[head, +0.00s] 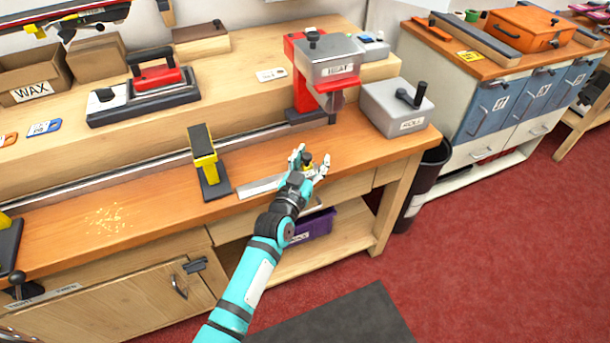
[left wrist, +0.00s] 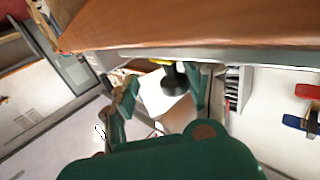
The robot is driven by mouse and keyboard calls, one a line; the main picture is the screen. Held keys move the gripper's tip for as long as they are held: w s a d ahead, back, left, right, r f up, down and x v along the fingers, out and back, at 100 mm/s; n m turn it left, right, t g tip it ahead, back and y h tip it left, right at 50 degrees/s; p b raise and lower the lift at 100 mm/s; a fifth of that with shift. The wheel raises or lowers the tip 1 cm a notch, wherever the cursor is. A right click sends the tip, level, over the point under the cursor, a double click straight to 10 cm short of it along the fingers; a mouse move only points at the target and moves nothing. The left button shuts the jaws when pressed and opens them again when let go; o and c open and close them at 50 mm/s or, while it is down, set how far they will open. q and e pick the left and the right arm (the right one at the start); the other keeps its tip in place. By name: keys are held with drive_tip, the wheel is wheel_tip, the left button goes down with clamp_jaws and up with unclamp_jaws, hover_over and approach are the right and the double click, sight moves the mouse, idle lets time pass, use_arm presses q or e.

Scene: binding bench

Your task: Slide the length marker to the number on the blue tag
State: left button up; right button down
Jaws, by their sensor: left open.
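The length marker (head: 309,168), a yellow slider with a black knob, sits on a pale metal scale strip (head: 258,187) at the bench's front edge. In the left wrist view its dark knob (left wrist: 175,79) shows between my fingers, with some yellow beside it. My left gripper (head: 310,163) is open, with one finger on each side of the knob; I cannot tell whether they touch it. The blue tag (head: 43,128) lies at the far left on the bench's raised back shelf; its number is too small to read. My right gripper is not in view.
A yellow and black clamp (head: 205,163) stands left of the strip. A red and grey machine (head: 323,70) and a grey box (head: 396,107) stand behind and right. An orange tag (head: 8,139) lies beside the blue one. A purple bin (head: 314,226) sits below the bench.

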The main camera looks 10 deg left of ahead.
use_arm(q)
drive_tip(key=s+a, duration=0.1)
drive_tip(key=s, duration=0.9)
drive_tip(key=shift+s+a, duration=0.35)
drive_tip(key=shift+s, duration=0.05)
drive_tip(key=s+a+r+p, duration=0.1)
drive_tip(key=s+a+p, duration=0.5)
drive_tip(key=s+p, duration=0.15)
drive_tip(key=w+d, duration=0.1)
drive_tip(key=w, duration=0.4)
drive_tip(key=w+d, duration=0.1)
drive_tip(key=w, duration=0.5)
drive_tip(key=w+d, duration=0.1)
drive_tip(key=w, duration=0.5)
drive_tip(key=shift+d+f+p, duration=0.15)
drive_tip(key=shift+d+p, duration=0.15)
drive_tip(key=shift+d, duration=0.05)
drive_tip(key=shift+s, duration=0.1)
drive_tip(key=shift+c, duration=0.5)
